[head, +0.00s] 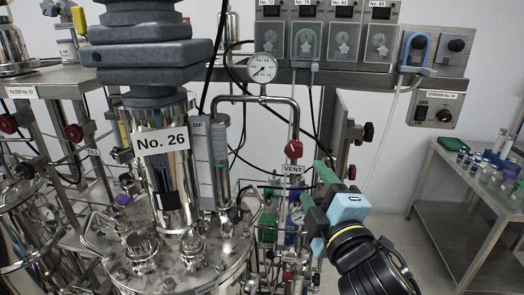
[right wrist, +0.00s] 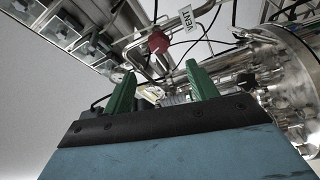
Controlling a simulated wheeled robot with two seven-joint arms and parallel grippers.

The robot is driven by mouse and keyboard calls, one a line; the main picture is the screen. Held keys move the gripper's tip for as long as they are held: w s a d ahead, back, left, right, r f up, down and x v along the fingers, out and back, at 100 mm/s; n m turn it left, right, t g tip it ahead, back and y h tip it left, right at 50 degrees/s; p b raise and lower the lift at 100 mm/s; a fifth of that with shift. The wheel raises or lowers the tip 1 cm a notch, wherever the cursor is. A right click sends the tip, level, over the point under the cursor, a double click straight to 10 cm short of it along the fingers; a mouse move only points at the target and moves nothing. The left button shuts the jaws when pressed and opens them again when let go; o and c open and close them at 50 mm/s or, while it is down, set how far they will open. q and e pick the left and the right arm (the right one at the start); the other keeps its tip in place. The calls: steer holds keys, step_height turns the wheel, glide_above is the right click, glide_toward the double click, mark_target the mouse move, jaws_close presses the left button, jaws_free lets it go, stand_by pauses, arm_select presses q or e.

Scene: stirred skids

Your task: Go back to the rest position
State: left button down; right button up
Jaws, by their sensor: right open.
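My right gripper (head: 312,200) is in the head view right of centre, in front of the pipework and just below the VENT label. Its green fingers are apart with nothing between them. In the right wrist view the two green fingers (right wrist: 162,92) stand apart, pointing toward the piping. The red VENT valve knob (head: 293,149) is close above the gripper; it also shows in the right wrist view (right wrist: 158,42) beyond the fingertips. My left gripper is not in either view.
The steel vessel labelled No. 26 (head: 167,185) stands left of the right gripper, with a pressure gauge (head: 262,68) above. A control panel with a STIRRER box (head: 434,107) is on the wall side. A steel table (head: 470,190) with vials stands at right. Floor before it is clear.

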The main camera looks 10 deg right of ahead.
step_height(320, 180, down, 10)
steer(key=s+d+f+m+g+h, duration=0.1)
steer(key=s+d+m+g, duration=0.1)
steer(key=s+m+g, duration=0.15)
steer(key=s+d+f+m+g+y, duration=0.1)
steer(key=s+f+m+g, duration=1)
steer(key=s+f, duration=0.95)
step_height(320, 180, down, 35)
steer(key=s+n+g+b, duration=0.1)
steer(key=g+b, duration=0.1)
steer(key=b, duration=0.8)
steer(key=s+d+f+b, duration=0.1)
steer(key=s+f+b, duration=0.3)
steer(key=s+f, duration=0.4)
steer(key=s+d+f+g+b, duration=0.1)
steer(key=s+f+b, duration=0.3)
steer(key=s+f, duration=0.4)
step_height(320, 180, down, 6)
steer(key=shift+d+r, duration=0.2)
steer(key=shift+d, duration=0.4)
steer(key=shift+n+g, duration=0.25)
